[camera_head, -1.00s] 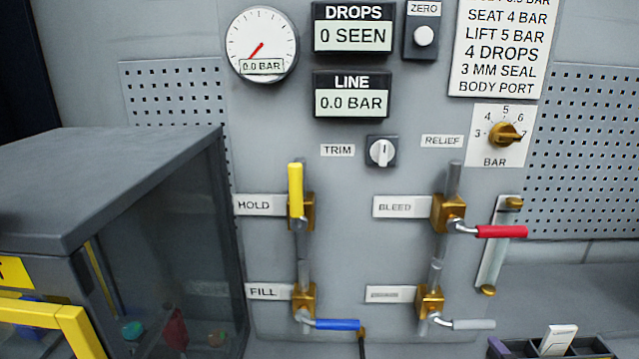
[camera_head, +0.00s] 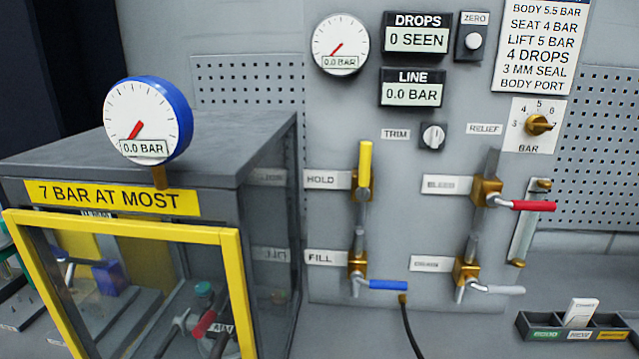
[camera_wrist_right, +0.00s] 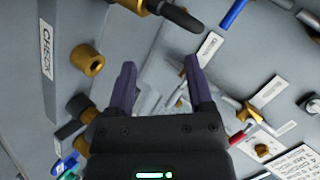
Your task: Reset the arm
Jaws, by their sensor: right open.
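My right gripper (camera_wrist_right: 158,88) shows in the right wrist view with its two purple fingers apart and nothing between them. It faces the grey panel and appears clear of the valve handles. Neither gripper shows in the head view. On the panel, the yellow HOLD handle (camera_head: 365,163) points up. The blue FILL handle (camera_head: 388,285), the red BLEED handle (camera_head: 533,206) and a grey handle (camera_head: 498,290) point right. The panel gauge (camera_head: 340,44) and the LINE display (camera_head: 411,93) read 0.0 BAR. The DROPS display (camera_head: 416,38) reads 0 SEEN.
A grey cabinet with a yellow-framed clear door (camera_head: 125,222) stands at left, a blue-rimmed gauge (camera_head: 148,120) on it reading 0.0 BAR. A divided tray (camera_head: 575,326) sits at lower right. A black hose (camera_head: 410,330) hangs below the FILL valve.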

